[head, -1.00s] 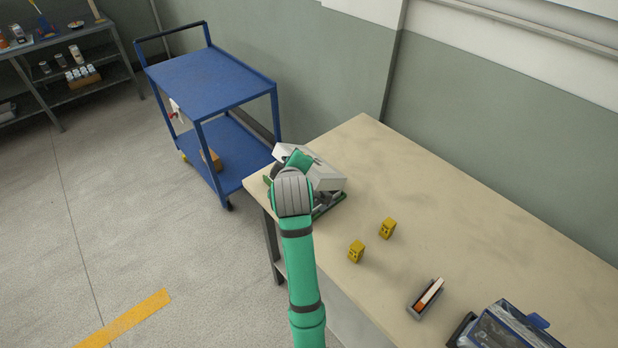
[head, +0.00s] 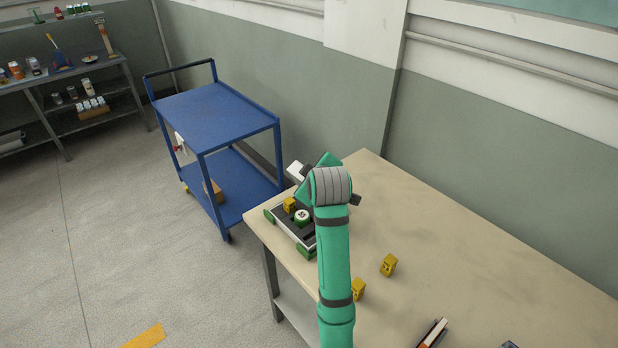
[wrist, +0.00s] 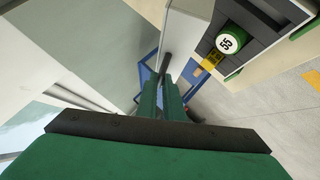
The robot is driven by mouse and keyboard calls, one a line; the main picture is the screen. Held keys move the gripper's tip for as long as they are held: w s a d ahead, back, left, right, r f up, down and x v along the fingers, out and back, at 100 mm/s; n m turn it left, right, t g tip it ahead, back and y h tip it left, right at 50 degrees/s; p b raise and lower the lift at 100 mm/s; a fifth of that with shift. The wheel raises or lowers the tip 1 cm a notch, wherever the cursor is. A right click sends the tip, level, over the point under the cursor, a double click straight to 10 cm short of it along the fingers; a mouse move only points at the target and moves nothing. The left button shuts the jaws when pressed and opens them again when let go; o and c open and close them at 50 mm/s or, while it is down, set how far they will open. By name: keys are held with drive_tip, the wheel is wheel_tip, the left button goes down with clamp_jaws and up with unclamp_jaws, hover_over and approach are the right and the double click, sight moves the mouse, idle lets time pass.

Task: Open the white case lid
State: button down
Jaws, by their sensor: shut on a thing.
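The white case (head: 310,242) stands open at the far left corner of the table, with green corner pieces and a dark inside. A yellow block (head: 289,204) and a green round thing with a white marked top (head: 302,217) sit in it; both also show in the wrist view. The white lid (head: 294,171) is raised on the far side of the case, mostly hidden behind my arm.
Two yellow blocks (head: 388,264) stand on the table (head: 450,250) right of my arm. A small holder (head: 433,333) lies at the front edge of the view. A blue cart (head: 215,115) stands behind the table's left end, and the wall runs along the back.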

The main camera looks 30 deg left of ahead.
idle(0.3)
drive_tip(key=c, duration=1.9)
unclamp_jaws()
drive_tip(key=shift+d, duration=0.1)
drive_tip(key=v, duration=1)
drive_tip(key=shift+s+r, duration=0.25)
drive_tip(key=shift+r, duration=0.05)
drive_tip(key=shift+d, duration=0.15)
